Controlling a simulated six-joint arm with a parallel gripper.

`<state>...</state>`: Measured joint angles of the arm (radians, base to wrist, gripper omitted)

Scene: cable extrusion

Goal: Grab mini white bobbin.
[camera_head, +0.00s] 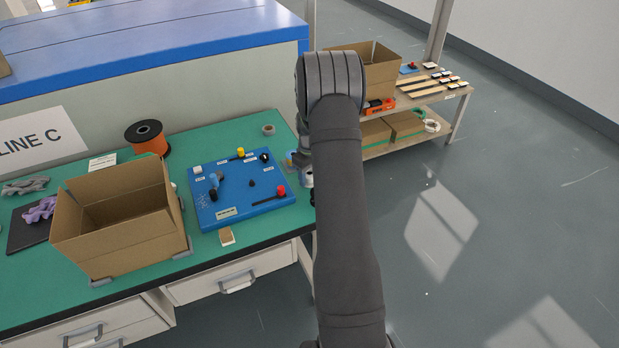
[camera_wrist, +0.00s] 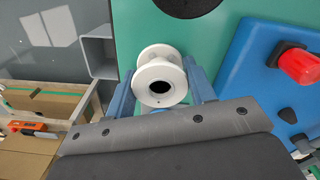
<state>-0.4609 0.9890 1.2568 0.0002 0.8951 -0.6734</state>
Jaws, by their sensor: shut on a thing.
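The mini white bobbin (camera_wrist: 160,78) shows in the wrist view, a white flanged spool with a dark centre hole facing the camera. My gripper (camera_wrist: 162,85) has its two blue fingers on either side of it and is shut on it. The bobbin is over or at the right edge strip of the green table (camera_wrist: 135,25); its exact height I cannot tell. In the head view my arm hides most of the gripper and the bobbin.
The blue board (camera_head: 235,190) with black, yellow and red-handled parts lies just left of my arm. An open cardboard box (camera_head: 120,262) and an orange spool (camera_head: 146,137) stand further left. A shelf (camera_head: 440,92) with another box stands behind right.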

